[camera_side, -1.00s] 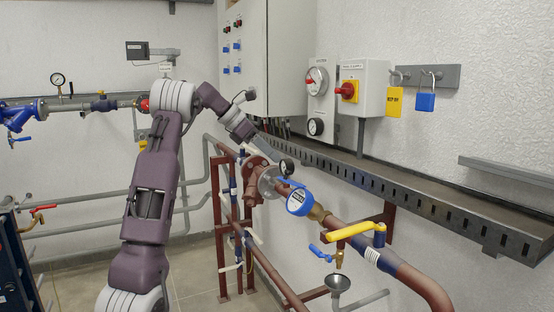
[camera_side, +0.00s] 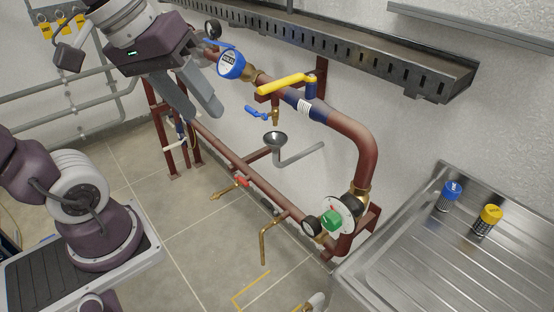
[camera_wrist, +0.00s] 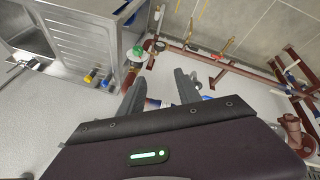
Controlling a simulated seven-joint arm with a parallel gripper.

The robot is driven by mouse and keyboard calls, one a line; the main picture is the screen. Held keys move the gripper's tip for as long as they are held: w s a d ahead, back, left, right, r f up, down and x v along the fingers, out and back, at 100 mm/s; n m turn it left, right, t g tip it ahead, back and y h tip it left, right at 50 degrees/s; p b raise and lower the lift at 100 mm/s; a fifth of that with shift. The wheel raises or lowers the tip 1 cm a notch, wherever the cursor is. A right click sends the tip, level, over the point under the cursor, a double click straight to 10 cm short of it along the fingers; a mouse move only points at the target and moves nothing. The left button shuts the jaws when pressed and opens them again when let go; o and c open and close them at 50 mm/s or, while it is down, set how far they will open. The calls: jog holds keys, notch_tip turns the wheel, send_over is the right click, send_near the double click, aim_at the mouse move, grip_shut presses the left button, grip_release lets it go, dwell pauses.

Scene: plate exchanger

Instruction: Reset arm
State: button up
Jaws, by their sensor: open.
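My gripper (camera_side: 202,114) is in the upper left of the side view, its two grey fingers apart with nothing between them. It hangs in front of the pipework, left of the blue round meter (camera_side: 231,65) and the yellow lever (camera_side: 287,84). In the wrist view my gripper (camera_wrist: 160,76) also shows spread, empty fingers. Between them the white wall shows, with part of a blue and reddish pipe partly hidden low down. I cannot tell whether the fingers touch any pipe.
The red-brown pipe (camera_side: 352,137) bends down to a green-knobbed valve (camera_side: 331,221). A funnel (camera_side: 275,139) stands below the yellow lever. A slotted tray (camera_side: 340,50) runs along the wall. A steel sink top (camera_side: 420,262) holds a blue-capped (camera_side: 449,195) and a yellow-capped container (camera_side: 487,220).

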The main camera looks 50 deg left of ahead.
jog(key=s+f+m+y, duration=0.1)
jog(key=s+f+m, duration=0.2)
jog(key=s+m, duration=0.2)
jog(key=shift+d+f+m, duration=0.3)
jog(key=shift+d+f, duration=0.05)
jog(key=shift+d, duration=0.05)
dwell(2.4)
